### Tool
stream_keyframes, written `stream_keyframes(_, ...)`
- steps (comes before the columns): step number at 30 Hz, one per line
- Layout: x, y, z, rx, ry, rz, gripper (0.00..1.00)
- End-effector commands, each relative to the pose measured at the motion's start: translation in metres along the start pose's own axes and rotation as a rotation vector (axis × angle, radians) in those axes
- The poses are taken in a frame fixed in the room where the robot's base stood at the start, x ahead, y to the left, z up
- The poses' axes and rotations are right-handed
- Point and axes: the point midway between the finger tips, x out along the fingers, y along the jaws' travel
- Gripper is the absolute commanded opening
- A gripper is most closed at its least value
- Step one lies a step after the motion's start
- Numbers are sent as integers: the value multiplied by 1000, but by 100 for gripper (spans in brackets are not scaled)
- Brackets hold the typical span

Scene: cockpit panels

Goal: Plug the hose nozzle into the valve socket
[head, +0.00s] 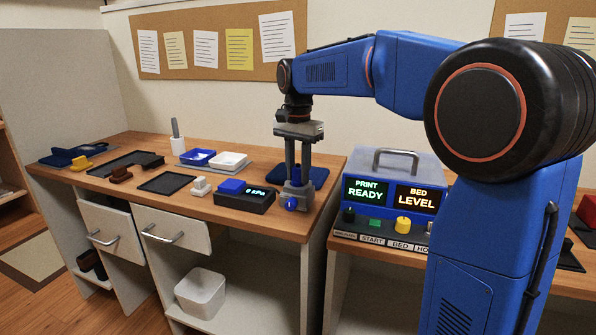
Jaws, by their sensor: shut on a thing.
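My gripper (296,187) points straight down at the front right of the left-hand wooden desk, with its fingers closed. A small blue round piece (291,203) shows at the fingertips; it looks like the nozzle, but its shape is mostly hidden. A dark box with a lit "0 kPa" display (257,192) and a blue block on top (232,186) stands just left of the fingers. I cannot make out the valve socket or a hose clearly. I cannot tell whether the blue piece touches the desk or the box.
Blue (198,157) and white (229,160) trays, a black mat (167,183) and a small white fixture (200,186) lie left. A control panel (392,190) with a handle stands right, across a gap between desks.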

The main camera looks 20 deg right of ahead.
Motion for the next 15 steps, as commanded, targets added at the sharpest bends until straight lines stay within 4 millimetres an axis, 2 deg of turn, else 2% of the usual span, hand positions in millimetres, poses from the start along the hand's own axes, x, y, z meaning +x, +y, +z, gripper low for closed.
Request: stream_keyframes(15, 6, 0, 0, 0, 0, 1, 5)
